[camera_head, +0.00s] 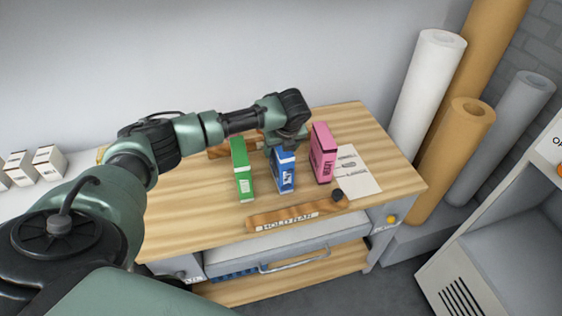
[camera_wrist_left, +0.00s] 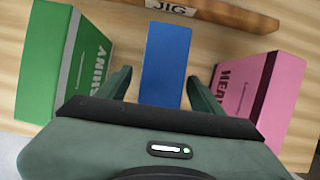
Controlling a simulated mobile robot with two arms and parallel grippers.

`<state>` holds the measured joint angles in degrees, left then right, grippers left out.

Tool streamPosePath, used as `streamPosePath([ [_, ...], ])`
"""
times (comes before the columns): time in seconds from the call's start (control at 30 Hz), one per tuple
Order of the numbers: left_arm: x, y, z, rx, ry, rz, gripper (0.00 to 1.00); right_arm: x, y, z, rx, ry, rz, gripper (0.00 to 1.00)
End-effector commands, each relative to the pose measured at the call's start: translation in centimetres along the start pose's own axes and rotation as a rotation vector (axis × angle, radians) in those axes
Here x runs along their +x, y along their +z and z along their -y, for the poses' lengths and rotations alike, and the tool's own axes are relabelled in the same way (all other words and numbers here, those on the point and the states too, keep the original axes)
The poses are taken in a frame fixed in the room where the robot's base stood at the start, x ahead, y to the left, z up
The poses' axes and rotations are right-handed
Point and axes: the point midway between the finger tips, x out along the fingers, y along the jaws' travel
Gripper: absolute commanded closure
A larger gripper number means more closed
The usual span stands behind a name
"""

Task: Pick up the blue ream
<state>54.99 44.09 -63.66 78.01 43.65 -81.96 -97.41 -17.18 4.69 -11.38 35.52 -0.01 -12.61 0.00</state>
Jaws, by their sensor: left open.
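The blue ream (camera_head: 284,178) stands upright on the wooden table, between a green ream (camera_head: 241,172) on its left and a pink ream (camera_head: 322,155) on its right. My left gripper (camera_head: 284,145) is right above the blue ream and hides part of its top. In the left wrist view the blue ream (camera_wrist_left: 163,64) lies between the two fingers of my open left gripper (camera_wrist_left: 160,82), with a gap visible on each side. The green ream (camera_wrist_left: 62,62) is left of the left finger and the pink ream (camera_wrist_left: 258,92) is right of the right finger. My right gripper is not seen.
A paper sheet (camera_head: 358,172) lies at right. A block marked "JIG" (camera_wrist_left: 205,12) lies behind the reams. Tall rolls (camera_head: 428,90) stand at right.

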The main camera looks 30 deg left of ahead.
Motion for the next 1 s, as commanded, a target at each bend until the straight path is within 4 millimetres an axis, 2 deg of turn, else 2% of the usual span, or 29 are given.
streamPosePath([
  [0.47, 0.21, -0.11, 0.0, 0.0, 0.0, 0.0, 0.34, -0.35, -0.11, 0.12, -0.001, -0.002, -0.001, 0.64],
  [0.57, 0.21, -0.12, 0.0, 0.0, 0.0, 0.0, 0.56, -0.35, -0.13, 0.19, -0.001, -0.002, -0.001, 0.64],
  [0.7, 0.21, -0.12, -0.01, 0.0, 0.0, -0.001, 0.95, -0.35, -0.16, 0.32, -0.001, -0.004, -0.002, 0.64],
  [0.73, 0.21, -0.12, -0.01, 0.0, 0.0, -0.001, 1.0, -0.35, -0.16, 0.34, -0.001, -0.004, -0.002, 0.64],
  [1.0, 0.04, 0.06, 0.09, -0.001, -0.003, 0.002, 1.0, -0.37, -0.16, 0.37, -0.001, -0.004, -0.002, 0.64],
])
